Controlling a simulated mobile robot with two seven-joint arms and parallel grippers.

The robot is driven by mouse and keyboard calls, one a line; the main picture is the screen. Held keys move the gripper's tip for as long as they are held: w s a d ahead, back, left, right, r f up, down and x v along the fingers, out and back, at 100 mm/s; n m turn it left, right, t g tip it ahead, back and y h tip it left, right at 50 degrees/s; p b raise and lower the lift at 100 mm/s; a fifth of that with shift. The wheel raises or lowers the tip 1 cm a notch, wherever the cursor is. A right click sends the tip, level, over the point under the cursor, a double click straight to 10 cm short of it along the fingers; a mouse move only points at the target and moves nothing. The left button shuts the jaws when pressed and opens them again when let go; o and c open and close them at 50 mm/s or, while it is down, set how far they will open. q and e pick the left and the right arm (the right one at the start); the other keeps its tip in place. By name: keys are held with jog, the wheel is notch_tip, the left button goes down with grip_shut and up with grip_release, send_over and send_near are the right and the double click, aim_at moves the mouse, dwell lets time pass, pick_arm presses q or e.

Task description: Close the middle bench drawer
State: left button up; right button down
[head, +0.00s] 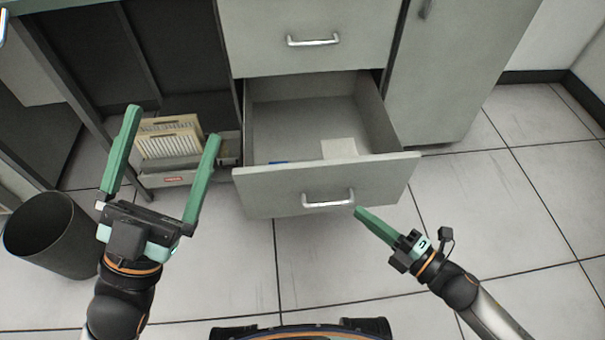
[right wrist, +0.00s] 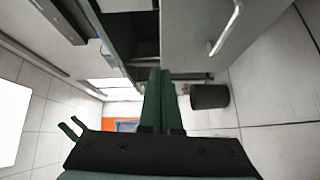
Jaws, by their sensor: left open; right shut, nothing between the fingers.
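The middle bench drawer (head: 327,184) is pulled out below a shut upper drawer (head: 305,20). Its grey front carries a silver handle (head: 328,204). A pale card-like piece (head: 339,149) and a small blue item (head: 279,162) lie inside. My right gripper (head: 358,212) is shut and empty. Its tips are just right of the handle; I cannot tell whether they touch the drawer front. In the right wrist view, the shut green fingers (right wrist: 162,75) appear beside a grey panel with a handle (right wrist: 226,30). My left gripper (head: 176,122) is open and empty, left of the drawer.
A box of cards (head: 170,140) sits under the bench behind my left gripper. A black bin (head: 55,235) stands at the left. A grey cabinet door (head: 455,75) is right of the drawers. The tiled floor (head: 500,220) on the right is clear.

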jog(key=n+g+y, duration=0.1)
jog(key=n, duration=0.2)
jog(key=b, duration=0.3)
send_near(305, 169)
jog(key=x, duration=0.5)
jog(key=shift+s+a, duration=0.25)
jog(key=shift+a, duration=0.15)
jog(key=shift+w, duration=0.5)
pick_arm(q)
jog(key=shift+s+d+f+m+h, duration=0.15)
jog(key=shift+s+f+m+h, duration=0.6)
jog(key=shift+h, duration=0.25)
jog(key=shift+r, duration=0.1)
pick_arm(e)
jog(key=shift+w, duration=0.1)
